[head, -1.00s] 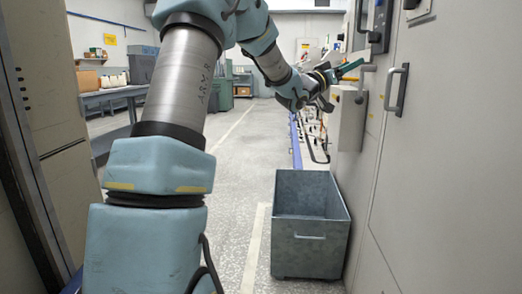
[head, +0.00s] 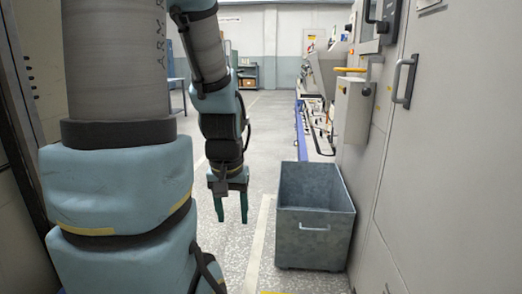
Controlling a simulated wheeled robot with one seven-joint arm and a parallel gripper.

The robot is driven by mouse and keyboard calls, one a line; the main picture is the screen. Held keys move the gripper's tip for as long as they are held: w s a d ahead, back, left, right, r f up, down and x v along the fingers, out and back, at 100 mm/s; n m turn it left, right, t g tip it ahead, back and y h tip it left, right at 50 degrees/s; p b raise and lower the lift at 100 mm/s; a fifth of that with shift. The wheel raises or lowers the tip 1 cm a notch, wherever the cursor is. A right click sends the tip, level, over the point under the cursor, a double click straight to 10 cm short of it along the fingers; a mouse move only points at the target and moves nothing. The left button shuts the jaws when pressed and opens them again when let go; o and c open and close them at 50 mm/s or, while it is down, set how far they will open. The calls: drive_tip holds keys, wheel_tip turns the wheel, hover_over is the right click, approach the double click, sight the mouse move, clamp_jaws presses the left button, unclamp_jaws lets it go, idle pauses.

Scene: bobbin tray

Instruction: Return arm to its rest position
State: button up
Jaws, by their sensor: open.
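My gripper (head: 232,205) hangs in front of my arm in the head view, pointing down over the grey floor. Its two green fingers are apart with nothing between them. It is left of the grey metal bin (head: 314,250) and apart from it. My blue and grey arm fills the left part of the view and hides what is behind it.
The open-topped bin stands on the floor against the machine cabinet (head: 420,150) on the right. A grey box with a yellow handle (head: 352,115) juts from the cabinet. A dark panel edge (head: 20,130) is close at left. The floor aisle (head: 262,130) behind is clear.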

wheel_tip(320, 180, up, 22)
drive_tip(key=p, duration=2.2)
drive_tip(key=shift+s+r, duration=0.2)
drive_tip(key=shift+s, duration=0.15)
drive_tip(key=shift+a, duration=0.1)
